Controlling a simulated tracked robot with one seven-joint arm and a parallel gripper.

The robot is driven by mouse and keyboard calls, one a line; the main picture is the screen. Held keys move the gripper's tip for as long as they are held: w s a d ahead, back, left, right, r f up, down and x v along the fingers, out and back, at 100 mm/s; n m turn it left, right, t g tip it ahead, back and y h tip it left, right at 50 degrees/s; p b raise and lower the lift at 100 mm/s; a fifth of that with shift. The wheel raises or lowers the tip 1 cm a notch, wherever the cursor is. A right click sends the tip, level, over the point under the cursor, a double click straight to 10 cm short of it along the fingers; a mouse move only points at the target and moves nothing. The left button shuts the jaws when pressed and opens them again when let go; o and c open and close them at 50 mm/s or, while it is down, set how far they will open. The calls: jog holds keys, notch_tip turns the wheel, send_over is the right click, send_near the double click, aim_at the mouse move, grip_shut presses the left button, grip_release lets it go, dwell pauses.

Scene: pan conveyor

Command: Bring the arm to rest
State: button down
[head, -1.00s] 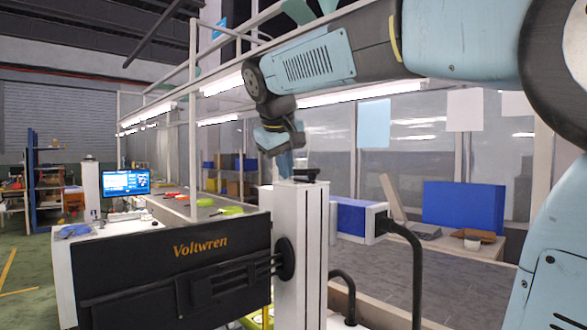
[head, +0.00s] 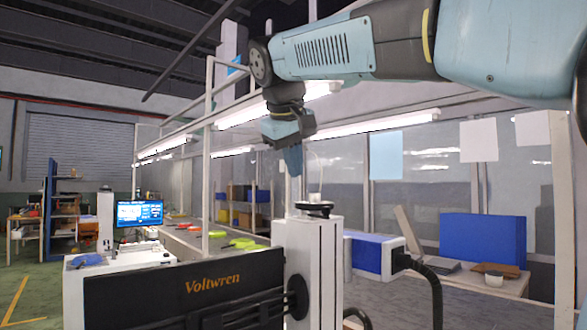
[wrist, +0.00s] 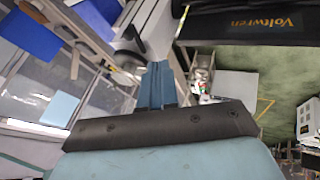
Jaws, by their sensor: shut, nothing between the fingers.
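My arm reaches across the top of the head view from the right. My gripper (head: 293,160) hangs from its end and points down, in the air above and behind the white column (head: 312,262) with a dark round top. In the wrist view my gripper (wrist: 157,84) shows as two blue fingers side by side, shut with nothing held. No object touches the fingers in either view.
A black Voltwren panel (head: 190,298) stands at front left beside the white column. A blue and white box (head: 372,255) with a dark cable is right of it. A large blue box (head: 483,240) stands on the bench behind. Open floor (head: 30,295) lies far left.

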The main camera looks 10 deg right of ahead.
jog(key=s+d+f+m+y, duration=0.1)
jog(key=s+d+f, duration=0.3)
jog(key=f, duration=0.7)
jog(key=s+d+f+m+y, duration=0.1)
jog(key=s+f, duration=0.6)
jog(key=f, duration=0.3)
jog(key=s+d+f+m+y, duration=0.1)
jog(key=s+d+f+m, duration=0.3)
jog(key=f, duration=0.7)
jog(key=w+a+r+m+g+h, duration=0.1)
jog(key=w+r, duration=0.4)
jog(key=r, duration=0.6)
jog(key=w+a+r+m+g, duration=0.15)
jog(key=w+r, duration=0.25)
jog(key=r, duration=0.8)
jog(key=w+a+r+m+g+h, duration=0.15)
jog(key=w+r, duration=0.35)
jog(key=r, duration=0.6)
jog(key=w+d+f+t, duration=0.1)
jog(key=w+d+f, duration=0.2)
jog(key=w+f, duration=0.3)
notch_tip(320, 180, down, 4)
jog(key=shift+d+r+n+y, duration=0.15)
jog(key=shift+r+n+y, duration=0.1)
jog(key=shift+n+y, duration=0.1)
